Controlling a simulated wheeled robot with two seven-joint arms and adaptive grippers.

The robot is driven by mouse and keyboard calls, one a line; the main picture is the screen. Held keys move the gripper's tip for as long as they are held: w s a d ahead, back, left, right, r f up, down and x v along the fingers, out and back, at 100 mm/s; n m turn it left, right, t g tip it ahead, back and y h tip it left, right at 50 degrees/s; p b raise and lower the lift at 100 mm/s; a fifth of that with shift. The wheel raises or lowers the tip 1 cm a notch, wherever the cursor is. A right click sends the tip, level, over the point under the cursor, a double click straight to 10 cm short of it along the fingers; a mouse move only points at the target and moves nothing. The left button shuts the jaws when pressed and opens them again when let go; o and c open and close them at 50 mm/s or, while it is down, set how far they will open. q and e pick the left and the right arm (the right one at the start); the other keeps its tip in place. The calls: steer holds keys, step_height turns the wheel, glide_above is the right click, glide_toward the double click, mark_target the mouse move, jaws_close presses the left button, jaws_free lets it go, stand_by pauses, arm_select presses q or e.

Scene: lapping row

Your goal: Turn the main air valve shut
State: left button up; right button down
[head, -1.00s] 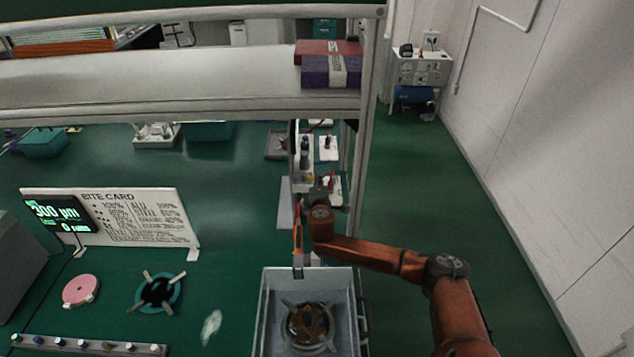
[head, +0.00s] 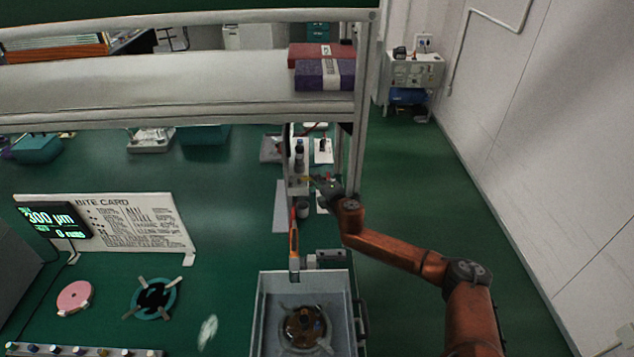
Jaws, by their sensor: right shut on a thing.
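A narrow upright panel (head: 293,183) with several small fittings hangs at the right end of the bench, by the frame post. A small yellow handle (head: 307,178) shows at its lower part and looks like the main air valve's lever. My right gripper (head: 313,180) reaches in from the right with its fingertips at this handle and is shut on it. The fingers partly cover the handle, so its exact angle is hard to tell. My left gripper is out of view.
A grey metal tray (head: 262,318) with a round part inside stands in front of the panel. An orange-handled tool (head: 293,240) stands upright just behind the tray. A frame post (head: 360,120) rises close beside my right arm. Green floor at right is clear.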

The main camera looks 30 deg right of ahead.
steer(key=shift+f, duration=0.15)
steer(key=c, duration=2)
jaws_free()
steer(key=shift+o, duration=0.2)
steer(key=v, duration=1.2)
steer(key=shift+a, duration=0.1)
